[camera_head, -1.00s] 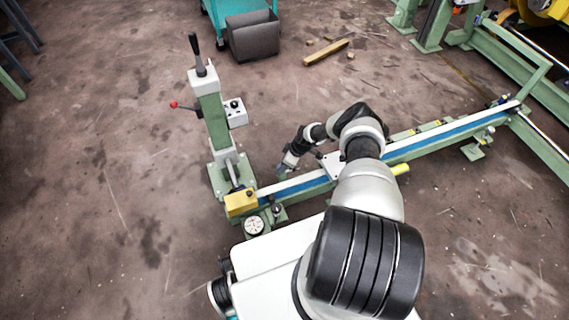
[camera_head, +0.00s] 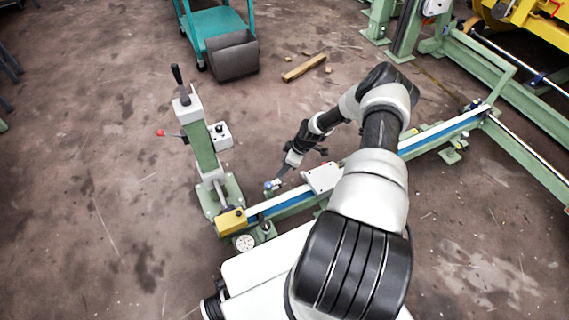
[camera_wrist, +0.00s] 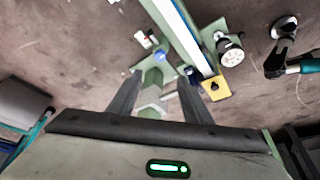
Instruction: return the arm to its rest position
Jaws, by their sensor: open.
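My arm reaches forward over the green ring inverter in the head view, with the elbow raised. My gripper (camera_head: 276,181) points down near the inverter's rail (camera_head: 290,199), just right of the green lever column (camera_head: 201,140). In the wrist view the two dark fingers of my gripper (camera_wrist: 160,82) stand apart with nothing held between them. Behind them in that view are the column (camera_wrist: 151,85), the blue-and-white rail (camera_wrist: 180,25) and the yellow block (camera_wrist: 214,88). The exact gap between fingers and rail is hard to tell.
A teal trolley (camera_head: 215,22) with a dark grey bin (camera_head: 233,57) stands at the back. A wooden bar (camera_head: 304,67) lies on the floor. Green frames (camera_head: 510,90) and yellow machinery (camera_head: 527,22) are at the right.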

